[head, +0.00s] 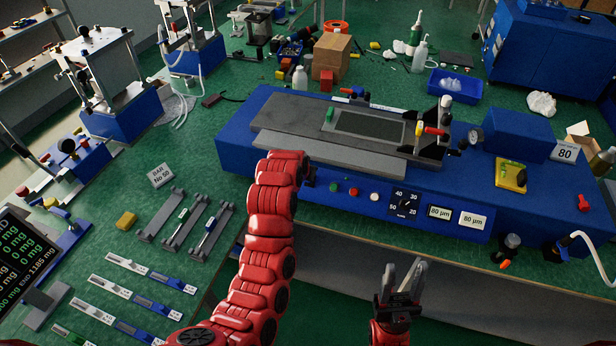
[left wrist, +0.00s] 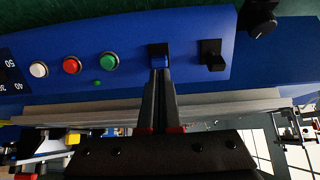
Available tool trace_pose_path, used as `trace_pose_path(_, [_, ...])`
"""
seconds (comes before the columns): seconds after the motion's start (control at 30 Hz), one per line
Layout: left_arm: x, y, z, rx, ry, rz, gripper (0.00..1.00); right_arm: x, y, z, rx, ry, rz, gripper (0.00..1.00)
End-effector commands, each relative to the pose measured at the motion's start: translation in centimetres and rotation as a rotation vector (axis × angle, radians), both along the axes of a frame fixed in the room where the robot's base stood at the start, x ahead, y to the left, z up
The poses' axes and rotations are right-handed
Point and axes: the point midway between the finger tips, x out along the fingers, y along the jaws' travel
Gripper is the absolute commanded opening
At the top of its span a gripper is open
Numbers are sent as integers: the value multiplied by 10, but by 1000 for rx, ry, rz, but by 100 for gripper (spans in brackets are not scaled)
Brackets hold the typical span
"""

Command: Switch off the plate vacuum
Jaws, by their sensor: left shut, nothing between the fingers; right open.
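The blue press (head: 300,120) carries a control panel on its front face. In the left wrist view, which shows the panel upside down, a small switch with a blue lever (left wrist: 158,50) sits beside the green button (left wrist: 109,61). A black switch (left wrist: 212,56) is farther right. I cannot tell by label which one is the plate vacuum. My left gripper (left wrist: 158,78) is shut and empty, its fingertips at the blue lever; contact is unclear. In the head view my red arm hides that gripper and the switches. My right gripper (head: 408,272) is open and empty, low in front of the bench.
The red button (head: 353,191), white button (head: 374,197) and black dial (head: 405,203) lie right of my left arm. A small green light (left wrist: 97,83) shows on the panel. A black knob (left wrist: 258,18) is near the panel's edge. Grey fixtures (head: 188,222) lie left of my arm.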

Motion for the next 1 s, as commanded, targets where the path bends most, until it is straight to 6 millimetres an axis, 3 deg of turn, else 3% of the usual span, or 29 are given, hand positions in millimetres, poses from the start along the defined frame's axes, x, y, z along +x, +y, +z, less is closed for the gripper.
trace_pose_path(0.13, [-4,1,-8,-20,-62,0,0,0,0,-15,0,0,0,50])
trace_pose_path(1.0, [-19,6,-1,-20,-63,-1,0,0,0,-9,0,0,0,50])
